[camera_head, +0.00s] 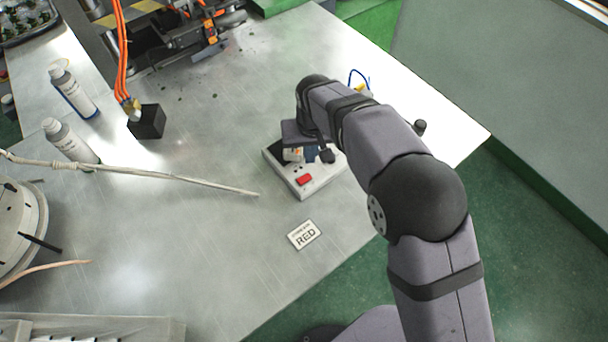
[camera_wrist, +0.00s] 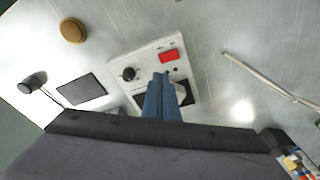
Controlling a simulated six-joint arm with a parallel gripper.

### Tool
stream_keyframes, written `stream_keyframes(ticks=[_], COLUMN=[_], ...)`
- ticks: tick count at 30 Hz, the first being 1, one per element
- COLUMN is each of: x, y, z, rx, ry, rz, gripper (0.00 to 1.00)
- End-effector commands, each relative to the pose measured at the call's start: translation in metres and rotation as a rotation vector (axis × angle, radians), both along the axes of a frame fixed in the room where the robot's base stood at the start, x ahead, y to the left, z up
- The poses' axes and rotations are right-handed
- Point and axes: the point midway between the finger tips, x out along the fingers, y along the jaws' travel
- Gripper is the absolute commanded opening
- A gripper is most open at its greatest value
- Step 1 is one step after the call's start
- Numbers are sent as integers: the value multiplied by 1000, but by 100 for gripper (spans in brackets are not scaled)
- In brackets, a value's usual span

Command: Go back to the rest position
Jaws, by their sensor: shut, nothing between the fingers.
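My gripper (camera_wrist: 160,78) shows in the wrist view as two blue fingers pressed together, with nothing between them. It is over the white control box (camera_wrist: 146,57), its tips near the box's red switch (camera_wrist: 169,56) and black knob (camera_wrist: 129,74). In the head view the control box (camera_head: 306,190) sits on the metal table, partly hidden by my wrist, with its red switch (camera_head: 304,180) in the open. I cannot tell whether the fingertips touch the box.
The metal table (camera_head: 220,235) is mostly clear around the box. A pale hose (camera_head: 150,174) ends left of the box. A machine (camera_head: 180,45) is at the back.

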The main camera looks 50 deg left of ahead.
Motion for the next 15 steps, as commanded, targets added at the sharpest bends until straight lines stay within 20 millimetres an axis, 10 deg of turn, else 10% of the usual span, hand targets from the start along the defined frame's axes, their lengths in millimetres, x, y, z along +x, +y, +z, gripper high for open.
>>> stream_keyframes(ticks=[15], x=[1], y=[4], z=[0], rx=[11], ry=[-11], rz=[49], gripper=[0])
